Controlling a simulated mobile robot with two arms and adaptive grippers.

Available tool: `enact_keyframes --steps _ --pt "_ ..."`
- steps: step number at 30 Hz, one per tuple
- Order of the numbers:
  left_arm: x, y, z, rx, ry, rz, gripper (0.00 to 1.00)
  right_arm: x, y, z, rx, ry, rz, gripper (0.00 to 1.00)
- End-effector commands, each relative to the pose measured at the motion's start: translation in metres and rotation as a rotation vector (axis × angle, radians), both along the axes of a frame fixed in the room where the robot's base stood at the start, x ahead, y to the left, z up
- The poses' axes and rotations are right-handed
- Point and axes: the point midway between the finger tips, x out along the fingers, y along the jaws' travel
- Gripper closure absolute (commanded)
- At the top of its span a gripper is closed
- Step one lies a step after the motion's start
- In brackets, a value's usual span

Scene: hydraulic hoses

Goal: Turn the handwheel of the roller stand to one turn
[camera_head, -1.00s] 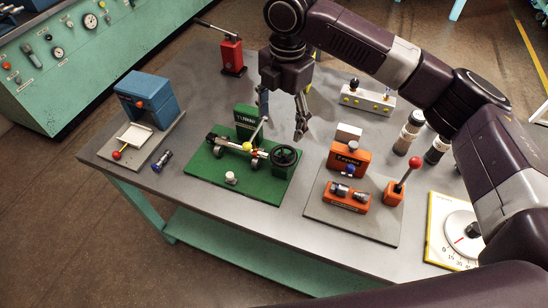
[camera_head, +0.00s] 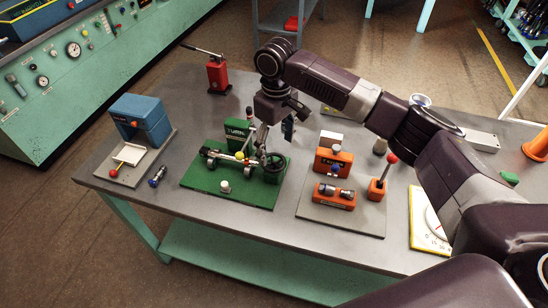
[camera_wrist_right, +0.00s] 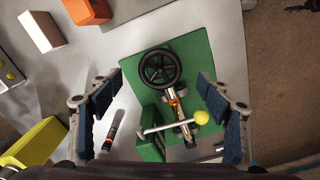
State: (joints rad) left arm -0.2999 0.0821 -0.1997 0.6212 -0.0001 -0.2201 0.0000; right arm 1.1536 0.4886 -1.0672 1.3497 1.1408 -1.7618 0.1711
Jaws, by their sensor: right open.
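The roller stand (camera_head: 213,190) is a green base with a green block, a roller shaft, a yellow-knobbed lever (camera_head: 239,156) and a black spoked handwheel (camera_head: 273,162) at its right end. In the right wrist view the handwheel (camera_wrist_right: 160,68) lies face-on, just past and between the fingertips, apart from them. My right gripper (camera_head: 277,132) is open and empty, above and behind the handwheel, and partly overlaps the stand in the head view. Its two blue-padded fingers (camera_wrist_right: 160,88) are spread wide in the wrist view. My left gripper is not in view.
An orange device (camera_head: 333,160) on a grey plate stands right of the stand, with a red-knobbed lever (camera_head: 379,184) beside it. A blue machine (camera_head: 141,120) stands left. A red hand pump (camera_head: 217,76) is behind. A small dark cylinder (camera_head: 158,176) lies front left.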

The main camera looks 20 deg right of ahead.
Motion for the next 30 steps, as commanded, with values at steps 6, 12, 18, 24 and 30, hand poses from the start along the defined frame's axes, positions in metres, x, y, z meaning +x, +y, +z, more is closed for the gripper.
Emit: enact_keyframes --steps 6,12,18,24,30 --pt "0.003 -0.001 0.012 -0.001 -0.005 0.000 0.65 -0.001 0.000 -0.034 -0.001 0.003 0.002 0.29" --pt "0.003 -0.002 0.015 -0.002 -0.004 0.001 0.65 -0.001 0.000 -0.051 -0.001 0.001 0.003 0.29" --pt "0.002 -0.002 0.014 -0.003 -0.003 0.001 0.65 0.000 0.000 -0.054 -0.001 -0.001 0.004 0.29" --pt "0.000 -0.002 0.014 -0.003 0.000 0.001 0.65 0.000 0.000 -0.053 -0.001 -0.001 0.004 0.42" --pt "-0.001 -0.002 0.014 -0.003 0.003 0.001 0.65 0.000 0.000 -0.053 -0.001 -0.001 0.004 0.64"
